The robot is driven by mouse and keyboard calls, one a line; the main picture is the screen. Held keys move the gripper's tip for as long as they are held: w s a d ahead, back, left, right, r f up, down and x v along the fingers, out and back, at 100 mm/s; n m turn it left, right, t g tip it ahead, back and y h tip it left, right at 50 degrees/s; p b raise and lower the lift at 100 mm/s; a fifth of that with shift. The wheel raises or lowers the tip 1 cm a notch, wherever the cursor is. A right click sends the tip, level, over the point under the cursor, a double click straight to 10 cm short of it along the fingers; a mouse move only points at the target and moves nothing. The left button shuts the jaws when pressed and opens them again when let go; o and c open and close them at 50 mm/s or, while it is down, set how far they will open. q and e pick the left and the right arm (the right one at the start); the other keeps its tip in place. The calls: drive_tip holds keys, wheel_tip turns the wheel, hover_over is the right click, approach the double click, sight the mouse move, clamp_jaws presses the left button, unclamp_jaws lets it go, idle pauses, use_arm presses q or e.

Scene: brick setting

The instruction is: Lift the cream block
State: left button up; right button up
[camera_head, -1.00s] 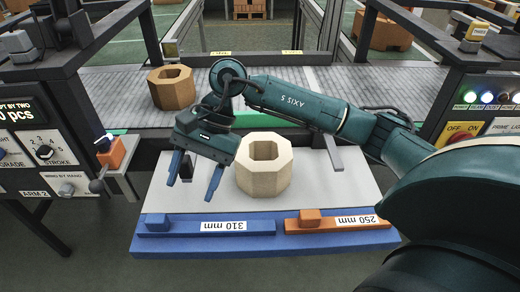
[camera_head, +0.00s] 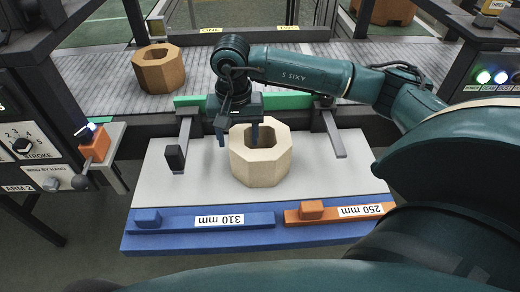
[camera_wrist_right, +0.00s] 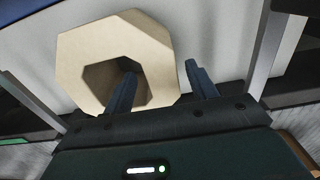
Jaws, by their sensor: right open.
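The cream block (camera_head: 262,168), an eight-sided ring with a hole through its middle, stands on the pale board. It also shows in the right wrist view (camera_wrist_right: 80,60). My right gripper (camera_head: 238,143) is open and points down at the block's left rear wall. One finger is over or inside the hole, and the other is outside the wall, to its left in the head view. The wall lies between the fingers in the right wrist view (camera_wrist_right: 160,70); I cannot tell whether either finger touches it. My left gripper is not in view.
The pale board (camera_head: 170,195) has a blue front edge with a blue 310 mm bar (camera_head: 180,221) and an orange 250 mm bar (camera_head: 375,212). A brown ring block (camera_head: 158,72) stands on the conveyor behind. Two metal brackets flank the board's rear.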

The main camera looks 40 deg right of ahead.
wheel_tip(320, 180, down, 5)
drive_tip(key=shift+a+r, duration=0.15)
drive_tip(key=shift+r, duration=0.05)
clamp_jaws()
idle(0.6)
drive_tip(key=shift+w+r+p, duration=0.1)
drive_tip(key=shift+r+p, duration=0.1)
drive_tip(key=shift+p, duration=0.1)
